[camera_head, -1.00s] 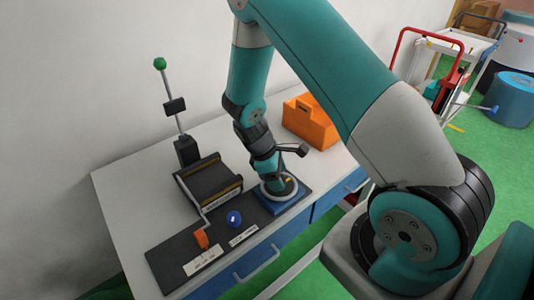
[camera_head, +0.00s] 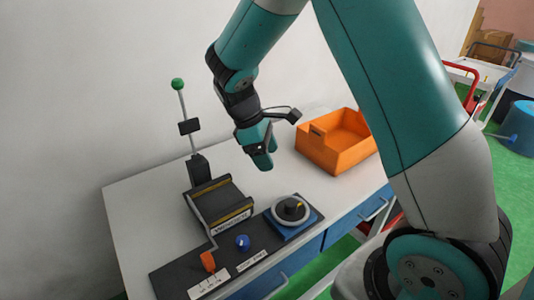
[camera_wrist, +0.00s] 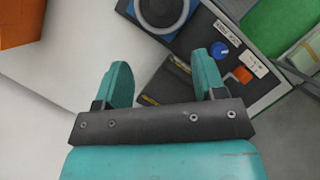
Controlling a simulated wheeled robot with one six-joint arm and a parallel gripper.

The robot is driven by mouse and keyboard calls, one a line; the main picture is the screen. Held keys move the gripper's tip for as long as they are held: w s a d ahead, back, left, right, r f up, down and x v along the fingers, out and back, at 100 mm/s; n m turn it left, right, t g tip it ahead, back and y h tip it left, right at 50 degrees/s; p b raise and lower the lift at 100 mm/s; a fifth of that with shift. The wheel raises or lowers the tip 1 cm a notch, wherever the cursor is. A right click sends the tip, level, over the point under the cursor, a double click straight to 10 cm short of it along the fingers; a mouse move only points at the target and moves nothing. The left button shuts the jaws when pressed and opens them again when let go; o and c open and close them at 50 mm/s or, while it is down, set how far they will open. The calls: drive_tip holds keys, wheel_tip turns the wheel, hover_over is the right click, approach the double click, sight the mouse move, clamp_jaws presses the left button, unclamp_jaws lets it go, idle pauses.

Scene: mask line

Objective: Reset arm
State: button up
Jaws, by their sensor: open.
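My arm is raised over the white table, and my gripper (camera_head: 263,160) hangs in the air above it, with nothing in it. In the wrist view my gripper (camera_wrist: 162,85) shows two teal fingers spread apart with an empty gap between them. The round black dial (camera_head: 291,209) on a blue base stands to the right of and below my gripper in the head view, clear of the fingers. It also shows at the top of the wrist view (camera_wrist: 163,10).
A black device (camera_head: 218,205) with a green-tipped upright lever (camera_head: 178,85) stands at the left. A blue knob (camera_head: 243,242) and an orange handle (camera_head: 208,262) sit on the dark panel. An orange bin (camera_head: 330,155) stands at the right. Bare table (camera_head: 150,215) lies left.

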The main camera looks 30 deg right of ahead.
idle(0.4)
drive_tip(key=s+a+r+t+y, duration=0.1)
drive_tip(key=s+a+r+y, duration=0.1)
drive_tip(key=s+a+r, duration=0.2)
drive_tip(key=s+a+r+m+t+y, duration=0.1)
drive_tip(key=s+a+r+y, duration=0.2)
drive_tip(key=s+a, duration=0.3)
drive_tip(key=s+a+r+m+t+y, duration=0.1)
drive_tip(key=s+a+r, duration=0.4)
drive_tip(key=s, duration=0.5)
drive_tip(key=shift+s+a+r+y, duration=0.35)
drive_tip(key=shift+r+y, duration=0.05)
drive_tip(key=shift+y, duration=0.3)
